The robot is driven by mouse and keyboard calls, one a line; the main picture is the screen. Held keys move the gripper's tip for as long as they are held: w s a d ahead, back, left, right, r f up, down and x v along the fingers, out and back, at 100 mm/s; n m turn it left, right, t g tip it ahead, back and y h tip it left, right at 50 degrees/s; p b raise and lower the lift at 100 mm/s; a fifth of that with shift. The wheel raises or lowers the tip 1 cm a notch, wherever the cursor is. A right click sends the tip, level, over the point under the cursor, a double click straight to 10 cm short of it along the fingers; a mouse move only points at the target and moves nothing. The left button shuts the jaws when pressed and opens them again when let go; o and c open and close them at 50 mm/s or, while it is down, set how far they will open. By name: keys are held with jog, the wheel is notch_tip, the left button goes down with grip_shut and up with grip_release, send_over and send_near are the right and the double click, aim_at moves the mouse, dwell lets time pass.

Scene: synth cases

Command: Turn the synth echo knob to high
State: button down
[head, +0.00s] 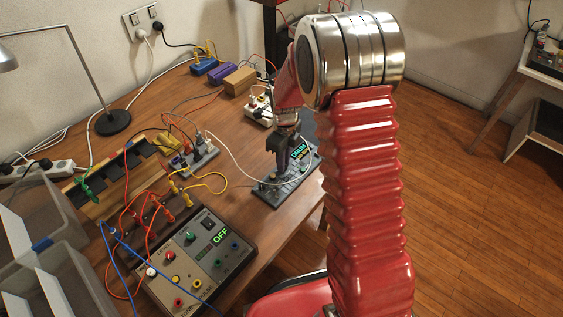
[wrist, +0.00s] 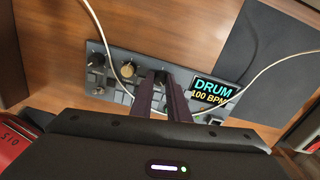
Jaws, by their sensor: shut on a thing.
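The synth (head: 270,190) is a flat grey-blue panel on the wooden bench; it also shows in the wrist view (wrist: 118,84). Its screen (wrist: 212,92) reads DRUM, 100 BPM. A dark knob (wrist: 96,60) and a tan knob (wrist: 128,68) stand in a row to the left of my fingers. My gripper (wrist: 163,83) points down at the panel, its dark fingers shut on another dark knob (wrist: 162,75) in that row, mostly hidden between them. My gripper also shows over the synth in the head view (head: 281,164). The knob labels are too small to read.
A white cable (wrist: 125,45) loops across the panel near my fingers. A power box reading OFF (head: 185,275) stands at the front, with several coloured leads to its left. Small boxes (head: 240,80) stand at the back. A lamp (head: 113,122) stands at the left.

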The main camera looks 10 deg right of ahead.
dwell(0.3)
jog(key=c, duration=1.7)
grip_release()
jog(key=shift+r, duration=0.15)
notch_tip(320, 180, up, 13)
jog(key=shift+w+d+r, duration=0.15)
jog(key=shift+r, duration=0.05)
